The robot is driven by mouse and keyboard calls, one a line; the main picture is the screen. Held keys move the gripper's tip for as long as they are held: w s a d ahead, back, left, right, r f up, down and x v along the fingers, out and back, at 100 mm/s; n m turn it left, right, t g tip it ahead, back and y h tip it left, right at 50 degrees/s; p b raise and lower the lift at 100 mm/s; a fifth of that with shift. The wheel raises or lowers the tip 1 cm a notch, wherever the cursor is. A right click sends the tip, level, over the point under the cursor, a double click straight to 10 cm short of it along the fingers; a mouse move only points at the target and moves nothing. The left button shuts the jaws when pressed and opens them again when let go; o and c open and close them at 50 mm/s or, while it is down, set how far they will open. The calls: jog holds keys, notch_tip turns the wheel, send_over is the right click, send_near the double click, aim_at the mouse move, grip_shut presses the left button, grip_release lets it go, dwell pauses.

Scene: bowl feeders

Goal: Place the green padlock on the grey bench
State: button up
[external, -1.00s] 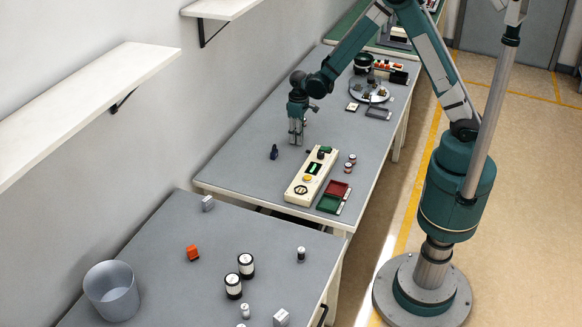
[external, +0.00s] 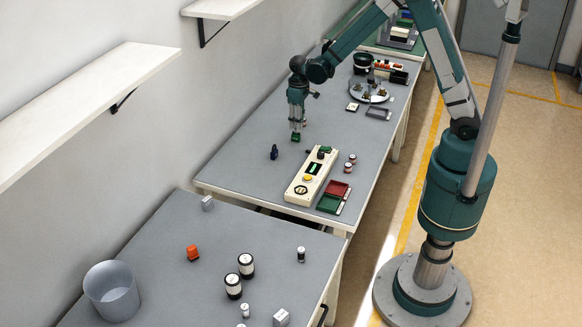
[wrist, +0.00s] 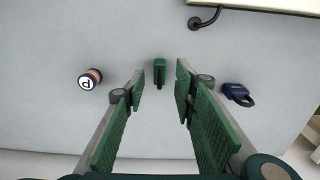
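A small green padlock (wrist: 159,73) shows between and beyond my fingertips in the wrist view, with clear gaps on both sides. In the external view the green padlock (external: 296,137) is just under my gripper (external: 297,122) and appears to rest on the grey bench (external: 240,172). In the wrist view my gripper (wrist: 159,88) is open, with its green-padded fingers spread and nothing between them touching. My gripper points down above the bench.
A dark blue padlock (wrist: 238,95) lies to the right in the wrist view, and a round labelled piece (wrist: 90,78) to the left. A cream control box (external: 311,176) with a dark lever (wrist: 205,20) is close by. A shelf (external: 90,95) hangs on the wall.

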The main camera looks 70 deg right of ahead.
jog(key=shift+r, duration=2.55)
jog(key=s+a+r+t, duration=0.2)
jog(key=s+r+t, duration=0.1)
jog(key=s+r, duration=1.3)
jog(key=s+a+r+t, duration=0.1)
jog(key=s+r+t, duration=0.1)
jog(key=s, duration=0.6)
jog(key=s+a+r+t, duration=0.1)
jog(key=s+r, duration=0.3)
jog(key=s, duration=0.4)
jog(key=shift+s+t, duration=0.3)
jog(key=shift+t, duration=0.3)
